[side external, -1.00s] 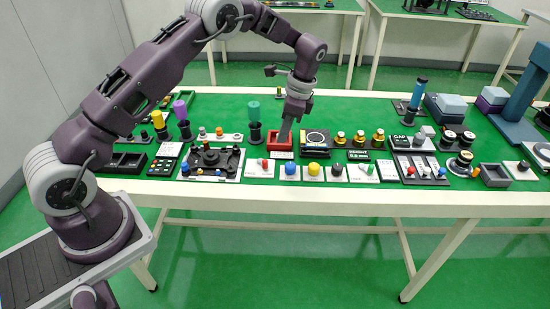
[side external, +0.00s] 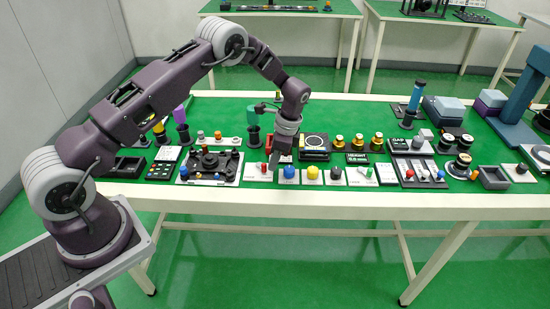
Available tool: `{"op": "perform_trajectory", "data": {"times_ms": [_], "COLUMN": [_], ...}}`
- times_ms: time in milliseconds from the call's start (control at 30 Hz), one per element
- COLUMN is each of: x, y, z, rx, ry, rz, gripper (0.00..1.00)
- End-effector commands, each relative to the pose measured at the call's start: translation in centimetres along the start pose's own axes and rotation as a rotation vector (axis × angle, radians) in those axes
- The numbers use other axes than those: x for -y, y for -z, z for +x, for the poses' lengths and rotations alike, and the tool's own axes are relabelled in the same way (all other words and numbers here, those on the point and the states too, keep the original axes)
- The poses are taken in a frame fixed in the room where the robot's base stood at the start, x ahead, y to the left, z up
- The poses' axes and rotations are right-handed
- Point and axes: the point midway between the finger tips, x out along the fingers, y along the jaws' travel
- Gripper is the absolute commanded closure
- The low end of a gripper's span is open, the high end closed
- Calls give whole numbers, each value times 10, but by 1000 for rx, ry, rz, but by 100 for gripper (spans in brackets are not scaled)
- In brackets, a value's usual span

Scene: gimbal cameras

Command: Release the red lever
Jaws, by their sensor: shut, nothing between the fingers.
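A small red lever (side external: 264,168) stands on a white plate (side external: 251,174) near the front edge of the table, left of the blue button. My gripper (side external: 272,168) is shut and empty. It points down at the right side of the red lever, very close to it in the side external view. I cannot tell whether the fingertips touch the lever. My gripper hides part of the plate.
A blue button (side external: 289,172) and a yellow button (side external: 313,172) stand just right of my gripper. A black fixture (side external: 212,162) on a white board stands to the left.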

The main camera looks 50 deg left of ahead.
Motion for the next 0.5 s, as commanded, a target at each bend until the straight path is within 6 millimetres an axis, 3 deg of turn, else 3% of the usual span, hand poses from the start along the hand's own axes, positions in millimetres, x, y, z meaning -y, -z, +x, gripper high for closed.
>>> {"op": "perform_trajectory", "data": {"times_ms": [500], "x": [-3], "y": [-2], "z": [0], "rx": [0], "ry": [14], "rz": [59], "gripper": [100]}}
